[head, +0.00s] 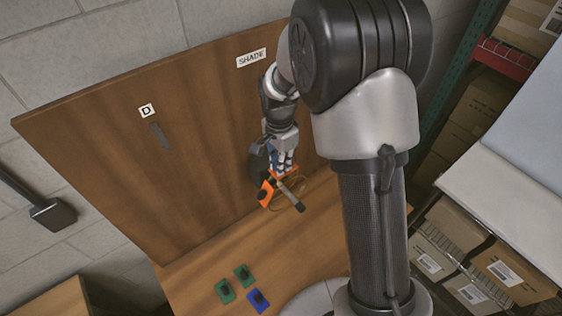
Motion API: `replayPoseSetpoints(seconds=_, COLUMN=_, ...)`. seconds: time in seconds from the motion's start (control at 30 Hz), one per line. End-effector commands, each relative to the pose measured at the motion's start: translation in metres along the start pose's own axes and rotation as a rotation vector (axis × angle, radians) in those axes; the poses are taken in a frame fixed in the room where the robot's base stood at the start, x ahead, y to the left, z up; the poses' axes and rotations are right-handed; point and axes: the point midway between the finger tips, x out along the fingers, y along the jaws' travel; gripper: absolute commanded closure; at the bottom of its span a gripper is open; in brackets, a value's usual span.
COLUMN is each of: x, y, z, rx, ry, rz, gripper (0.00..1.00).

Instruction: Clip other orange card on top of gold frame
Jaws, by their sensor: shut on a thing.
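My gripper (282,168) points down over the wooden table, in front of the upright board. It is shut on an orange card (293,173), which shows only as a small orange edge at the fingertips. The gold frame (302,193) is a thin wire shape just below the gripper; the held card is close to its top, and I cannot tell whether they touch. Another orange card (265,196) with a black clip sits at the frame's left side. A dark rod-like part (299,208) shows at the frame's lower right.
Two green cards (225,291) and a blue card (258,300) with black clips lie at the table's front. The wooden board (110,160) with "D" and "SHADE" labels stands behind. My arm covers the right side of the table. Shelves with boxes (512,271) stand at right.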

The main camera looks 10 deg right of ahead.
Motion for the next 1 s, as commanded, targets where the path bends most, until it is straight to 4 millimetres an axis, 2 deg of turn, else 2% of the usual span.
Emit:
replayPoseSetpoints(seconds=0.53, x=0.015, y=0.0, z=0.0, rx=0.0, ry=0.0, rz=0.0, gripper=1.0)
replayPoseSetpoints(seconds=1.0, x=0.015, y=0.0, z=0.0, rx=0.0, ry=0.0, rz=0.0, gripper=1.0)
